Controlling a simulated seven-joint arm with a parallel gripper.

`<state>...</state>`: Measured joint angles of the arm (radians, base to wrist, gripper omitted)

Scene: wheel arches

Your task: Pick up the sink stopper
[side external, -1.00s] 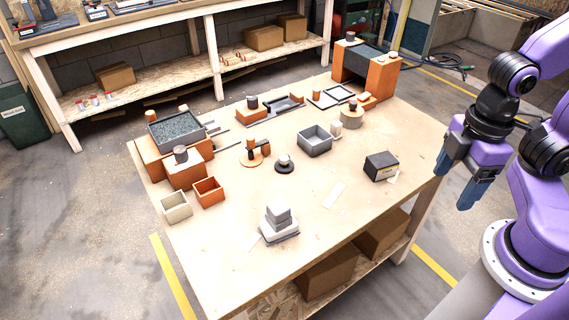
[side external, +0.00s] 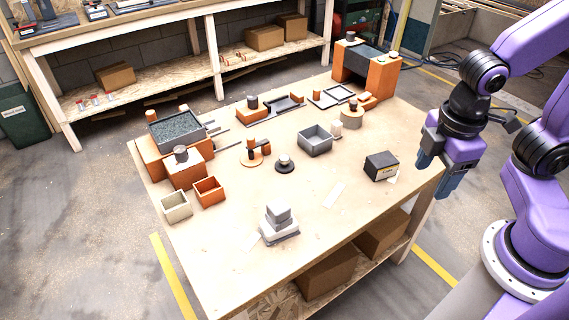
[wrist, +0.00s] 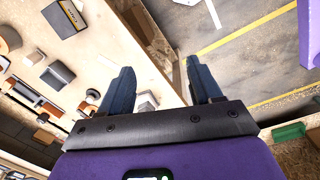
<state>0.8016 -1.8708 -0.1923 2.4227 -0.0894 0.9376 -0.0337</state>
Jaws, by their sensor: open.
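The likely sink stopper is a small dark round disc with a pale knob on top (side external: 284,163). It lies flat near the middle of the wooden table (side external: 330,225) in the side view, with nothing on it. I cannot pick it out for sure in the wrist view. My gripper (side external: 436,174) is open and empty, above the table's right edge and well to the right of the stopper. In the wrist view my gripper (wrist: 160,66) shows two blue fingers spread apart with nothing held between them.
A grey open box (side external: 314,141) stands right of the stopper, and an orange disc with small cylinders (side external: 252,160) stands left. A dark labelled box (side external: 381,166) lies nearer my gripper. Stacked grey blocks (side external: 278,222) stand in front. Bare table surrounds the stopper's front side.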

